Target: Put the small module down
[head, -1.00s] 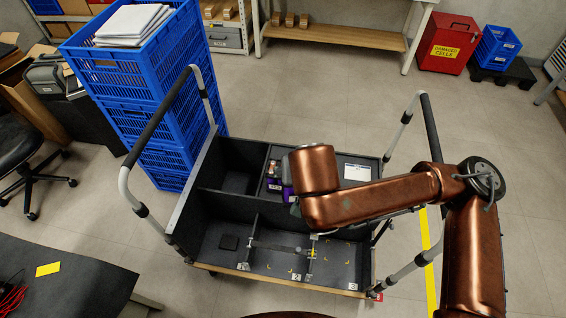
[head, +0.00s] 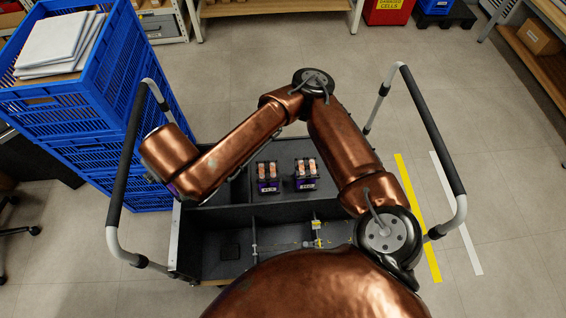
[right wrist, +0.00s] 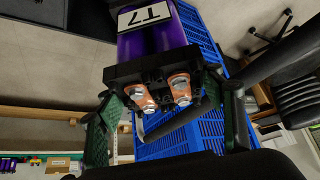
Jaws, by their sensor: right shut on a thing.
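The small module (right wrist: 155,45) is purple with a "T7" label, a black end frame and two copper terminals. It fills the upper middle of the right wrist view. My right gripper (right wrist: 165,112) is shut on it, one green-padded finger on each side. In the head view my right arm reaches left over the cart's left side, and its own links hide the gripper and the held module. Two other purple modules with copper terminals, one left (head: 268,182) and one right (head: 306,180), stand upright in the cart's back right compartment. My left gripper is not in view.
The black cart (head: 208,218) has divided compartments, and its front ones hold a dark square pad (head: 230,251) and a strap-like fitting. Tall handles rise at its left (head: 128,150) and right (head: 432,128). Stacked blue crates (head: 75,110) stand close at the left.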

